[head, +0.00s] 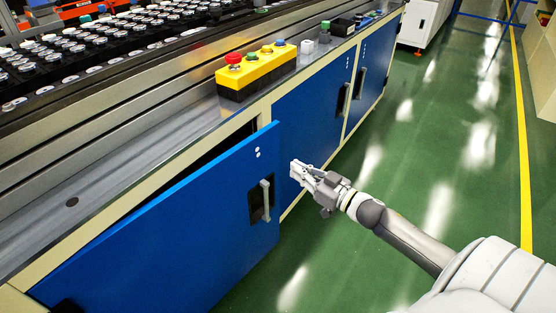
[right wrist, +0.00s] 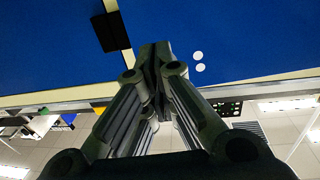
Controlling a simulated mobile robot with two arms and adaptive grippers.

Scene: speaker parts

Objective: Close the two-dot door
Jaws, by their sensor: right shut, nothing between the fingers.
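The two-dot door (head: 180,220) is a blue cabinet door with two white dots near its upper right corner and a recessed handle (head: 262,200). It stands ajar, its right edge swung out from the cabinet with a dark gap above it. My right gripper (head: 294,172) is shut and empty, just right of that free edge in the head view. I cannot tell if it touches anything. In the right wrist view the closed fingers (right wrist: 154,50) point at a blue panel with two white dots visible; which door this is, I cannot tell. My left gripper is not in view.
Another blue door (head: 312,110) to the right looks closed. A yellow button box (head: 257,70) stands on the metal worktop edge above. Trays of speaker parts (head: 100,45) lie behind. The green floor (head: 400,150) right of the cabinets is clear.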

